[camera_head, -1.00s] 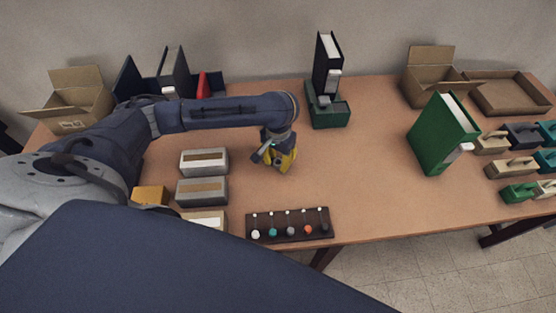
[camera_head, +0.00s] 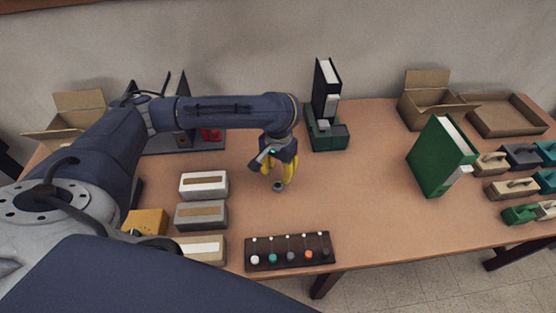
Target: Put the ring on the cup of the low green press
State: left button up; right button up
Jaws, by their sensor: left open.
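My left gripper (camera_head: 280,181), with yellow fingers, points down over the middle of the table. It is open. A small grey round piece (camera_head: 278,187), which looks like the ring, is right at its fingertips; I cannot tell whether they touch. At the right end of the table a low green block with a handle (camera_head: 519,215) stands at the front of a group of similar blocks. My right gripper is not in view.
A dark rack (camera_head: 289,262) with several coloured knobs lies at the front edge. Grey boxes (camera_head: 202,214) stand left of the gripper. The table's middle right is clear.

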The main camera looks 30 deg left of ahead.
pick_arm(q)
notch_tip(320, 180, up, 5)
jog(key=shift+f, duration=0.1)
jog(key=o, duration=0.3)
jog(key=shift+r, duration=0.25)
jog(key=shift+o, duration=0.2)
notch_tip(320, 180, up, 5)
jog(key=n, duration=0.2)
send_over(278, 185)
jog(key=f, duration=1)
jog(key=shift+s+f, duration=0.2)
jog(key=shift+f, duration=0.05)
jog(key=shift+w+f, duration=0.2)
jog(key=shift+f, duration=3.15)
